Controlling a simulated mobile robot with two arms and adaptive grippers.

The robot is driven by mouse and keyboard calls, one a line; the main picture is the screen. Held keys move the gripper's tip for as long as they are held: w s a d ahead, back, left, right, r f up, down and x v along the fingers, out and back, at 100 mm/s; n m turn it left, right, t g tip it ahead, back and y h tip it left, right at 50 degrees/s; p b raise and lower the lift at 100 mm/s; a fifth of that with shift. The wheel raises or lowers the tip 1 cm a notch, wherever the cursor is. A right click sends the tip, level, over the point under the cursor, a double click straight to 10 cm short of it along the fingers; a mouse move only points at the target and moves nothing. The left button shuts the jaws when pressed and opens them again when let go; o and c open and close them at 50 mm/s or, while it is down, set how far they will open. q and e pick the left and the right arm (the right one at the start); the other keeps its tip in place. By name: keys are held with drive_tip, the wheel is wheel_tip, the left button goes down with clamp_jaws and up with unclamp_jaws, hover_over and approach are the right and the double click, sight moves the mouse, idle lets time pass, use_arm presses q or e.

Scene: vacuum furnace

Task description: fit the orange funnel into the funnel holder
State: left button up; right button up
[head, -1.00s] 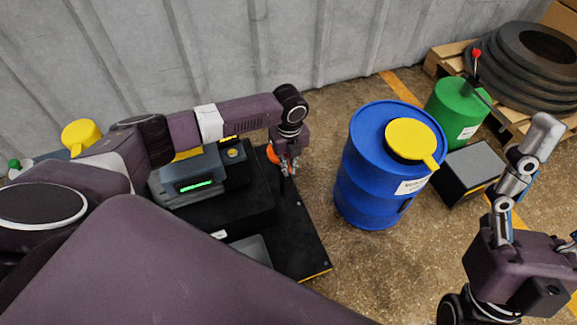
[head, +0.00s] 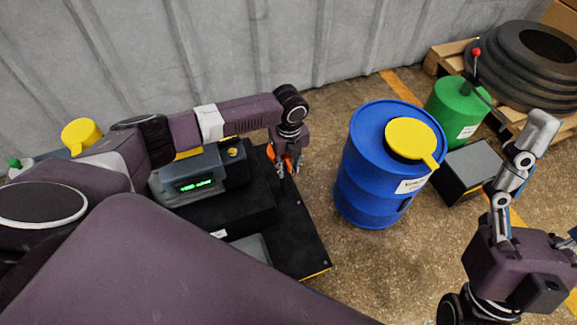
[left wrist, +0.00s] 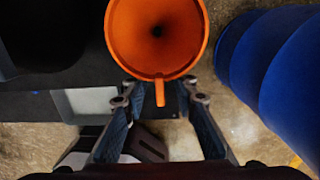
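The orange funnel (head: 290,163) shows partly behind my left gripper (head: 286,172), above the right part of a black platform. In the left wrist view, its wide mouth (left wrist: 157,35) faces the camera and its short tab points down the picture. My left gripper (left wrist: 158,95) is open, with a finger on each side of the tab and clear space beside it. The fingertips lie close to the rim, and whether they touch it is unclear. The funnel holder and the funnel's stem are hidden. My right gripper (head: 540,130) is only partly in view, at the right edge, away from the funnel.
The black platform (head: 300,245) carries a grey device with a green display (head: 192,184). A blue drum (head: 365,190) with a yellow lid (head: 410,139) stands close to its right. A green drum (head: 456,110) and a dark box (head: 468,170) stand farther right. Bare floor separates platform and drum.

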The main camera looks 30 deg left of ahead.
use_arm(q)
wheel_tip(320, 180, up, 12)
idle(0.6)
drive_tip(key=shift+d, duration=0.1)
